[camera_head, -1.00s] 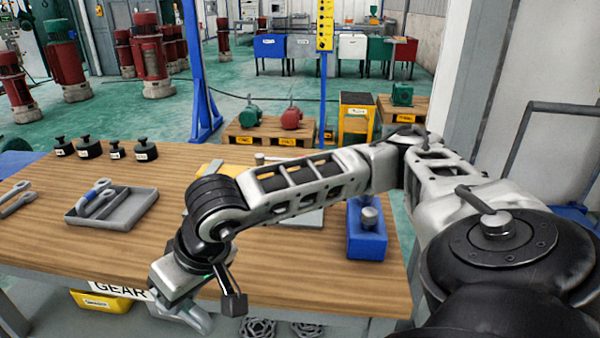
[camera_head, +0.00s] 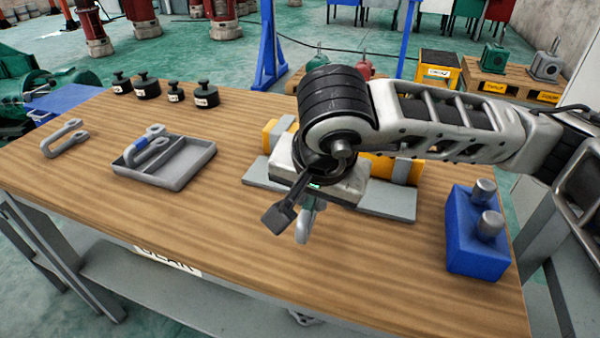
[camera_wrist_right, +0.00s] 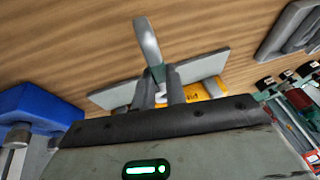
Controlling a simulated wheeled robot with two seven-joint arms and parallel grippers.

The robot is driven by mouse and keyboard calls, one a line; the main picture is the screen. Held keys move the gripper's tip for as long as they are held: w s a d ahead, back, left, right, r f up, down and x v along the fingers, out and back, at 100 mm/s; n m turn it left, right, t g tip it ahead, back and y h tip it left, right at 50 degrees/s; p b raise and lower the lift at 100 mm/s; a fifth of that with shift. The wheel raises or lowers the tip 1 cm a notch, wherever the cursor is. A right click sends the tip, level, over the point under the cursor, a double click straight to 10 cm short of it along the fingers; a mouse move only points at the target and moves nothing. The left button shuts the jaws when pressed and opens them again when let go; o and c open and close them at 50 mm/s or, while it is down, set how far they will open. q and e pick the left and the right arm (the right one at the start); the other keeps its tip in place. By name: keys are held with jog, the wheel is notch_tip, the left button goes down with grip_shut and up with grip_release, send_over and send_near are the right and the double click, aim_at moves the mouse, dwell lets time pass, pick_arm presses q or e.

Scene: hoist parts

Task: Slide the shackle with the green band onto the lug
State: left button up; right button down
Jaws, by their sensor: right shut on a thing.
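My right gripper (camera_head: 312,195) is over the middle of the table, in front of the yellow piece on the grey base plate (camera_head: 390,203). It is shut on a grey shackle (camera_head: 303,228) with a green band. In the right wrist view the fingers (camera_wrist_right: 159,90) grip the shackle near the green band (camera_wrist_right: 158,73), and its grey bow (camera_wrist_right: 147,38) points away from the hand. The yellow piece (camera_head: 404,168) is mostly covered by my arm. I cannot make out the lug, nor whether the shackle touches anything there. My left gripper is out of view.
A grey tray (camera_head: 195,168) at the left holds a shackle with a blue band (camera_head: 140,147). Another grey shackle (camera_head: 62,138) lies further left. Several black weights (camera_head: 148,87) stand at the back. A blue block (camera_head: 470,245) with metal pins is at the right. The front table area is clear.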

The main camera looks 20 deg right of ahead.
jog(key=shift+w+a, duration=0.15)
jog(key=shift+w, duration=0.2)
jog(key=shift+s+f+b, duration=0.15)
jog(key=shift+f+b, duration=0.2)
jog(key=shift+f, duration=0.2)
jog(key=shift+d+f, duration=0.2)
jog(key=shift+f, duration=0.15)
jog(key=shift+w+d+f+b, duration=0.1)
jog(key=shift+w+f+b, duration=0.15)
jog(key=shift+f+b, duration=0.3)
jog(key=shift+x, duration=0.75)
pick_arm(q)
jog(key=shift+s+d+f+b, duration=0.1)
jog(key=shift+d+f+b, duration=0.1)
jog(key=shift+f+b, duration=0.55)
pick_arm(e)
jog(key=shift+w+d, duration=0.8)
jog(key=shift+w, duration=0.15)
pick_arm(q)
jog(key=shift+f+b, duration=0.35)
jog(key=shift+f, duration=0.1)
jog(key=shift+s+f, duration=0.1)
pick_arm(e)
jog(key=shift+w, duration=0.1)
